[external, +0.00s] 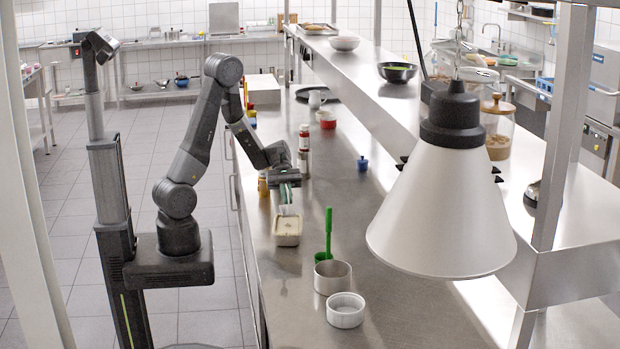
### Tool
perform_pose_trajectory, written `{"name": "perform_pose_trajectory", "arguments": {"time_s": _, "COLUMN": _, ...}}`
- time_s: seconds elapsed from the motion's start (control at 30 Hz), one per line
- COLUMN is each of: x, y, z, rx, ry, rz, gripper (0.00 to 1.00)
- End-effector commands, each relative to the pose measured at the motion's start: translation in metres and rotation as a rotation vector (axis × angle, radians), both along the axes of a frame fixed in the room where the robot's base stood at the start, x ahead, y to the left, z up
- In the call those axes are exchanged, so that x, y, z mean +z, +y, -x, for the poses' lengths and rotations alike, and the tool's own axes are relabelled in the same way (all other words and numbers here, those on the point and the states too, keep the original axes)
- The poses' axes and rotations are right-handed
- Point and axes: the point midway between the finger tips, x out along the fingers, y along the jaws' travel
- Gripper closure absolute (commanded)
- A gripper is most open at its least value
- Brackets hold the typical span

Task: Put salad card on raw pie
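My gripper (285,186) points down over the near-left part of the steel counter, close to its left edge. A small pale card with green at its top, which looks like the salad card (287,209), is upright at the fingertips, and the gripper appears shut on it. Directly below is a rectangular dish with a pale filling, which looks like the raw pie (287,231). The card's lower edge is at or just above the back of the dish; I cannot tell whether they touch. The card's face is too small to read.
Bottles (304,150) stand behind the gripper. A blue lidded pot (362,164) is to the right. A lamp (440,210) hangs at right.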

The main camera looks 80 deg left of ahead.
Motion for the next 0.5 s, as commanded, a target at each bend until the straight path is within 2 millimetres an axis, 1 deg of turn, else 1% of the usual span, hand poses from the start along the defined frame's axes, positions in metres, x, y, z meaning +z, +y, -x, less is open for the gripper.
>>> {"name": "perform_pose_trajectory", "arguments": {"time_s": 0.2, "x": -0.027, "y": 0.0, "z": 0.0, "rx": 0.001, "ry": 0.005, "rz": 0.002, "gripper": 1.0}}
{"name": "perform_pose_trajectory", "arguments": {"time_s": 0.3, "x": -0.036, "y": 0.0, "z": 0.0, "rx": 0.0, "ry": 0.003, "rz": 0.002, "gripper": 1.0}}
{"name": "perform_pose_trajectory", "arguments": {"time_s": 0.5, "x": -0.04, "y": 0.0, "z": 0.0, "rx": 0.0, "ry": 0.001, "rz": 0.0, "gripper": 1.0}}
